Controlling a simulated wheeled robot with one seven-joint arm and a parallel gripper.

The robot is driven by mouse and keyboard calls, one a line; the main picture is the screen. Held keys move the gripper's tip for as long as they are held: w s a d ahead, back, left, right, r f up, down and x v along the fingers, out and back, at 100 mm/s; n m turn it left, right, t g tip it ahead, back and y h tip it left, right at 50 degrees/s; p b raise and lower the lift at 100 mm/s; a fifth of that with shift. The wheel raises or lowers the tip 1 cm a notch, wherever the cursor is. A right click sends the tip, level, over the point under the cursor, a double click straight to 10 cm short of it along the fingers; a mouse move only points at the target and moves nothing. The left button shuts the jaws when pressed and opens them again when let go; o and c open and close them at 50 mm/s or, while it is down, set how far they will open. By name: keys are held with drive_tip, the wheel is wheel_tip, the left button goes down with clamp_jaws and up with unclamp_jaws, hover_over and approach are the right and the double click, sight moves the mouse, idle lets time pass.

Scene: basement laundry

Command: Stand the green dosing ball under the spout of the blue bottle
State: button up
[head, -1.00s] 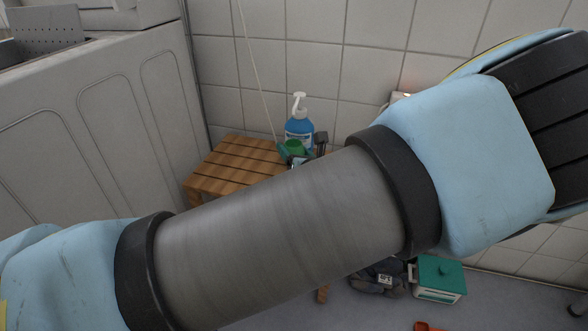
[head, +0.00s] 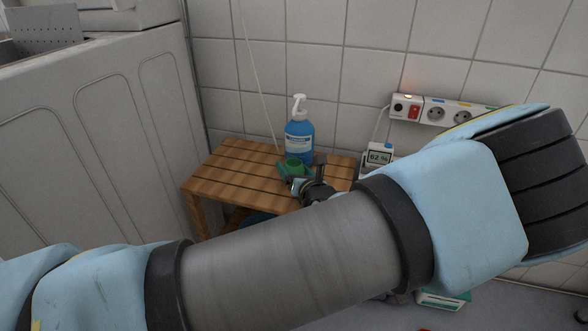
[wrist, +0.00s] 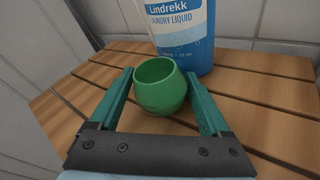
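The blue bottle (head: 299,142) with a white pump top stands upright on the wooden slatted bench, near the wall. Its lower part and label show in the wrist view (wrist: 188,40); the spout is outside that view. The green dosing ball (wrist: 160,88) is upright with its opening up, close in front of the bottle. In the head view the ball (head: 295,166) is small and partly covered by my gripper (head: 295,174).
The bench (head: 235,172) has bare slats to the left. A white appliance (head: 90,120) stands at left.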

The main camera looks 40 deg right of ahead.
drive_tip(key=shift+o, duration=1.3)
drive_tip(key=shift+r, duration=0.1)
drive_tip(key=shift+s+r, duration=0.15)
drive_tip(key=shift+s, duration=0.1)
drive_tip(key=p+v, duration=0.2)
drive_tip(key=v, duration=0.9)
drive_tip(key=shift+p, duration=0.3)
drive_tip(key=shift+s+a, duration=0.15)
drive_tip(key=shift+a, duration=0.05)
drive_tip(key=shift+s, duration=0.1)
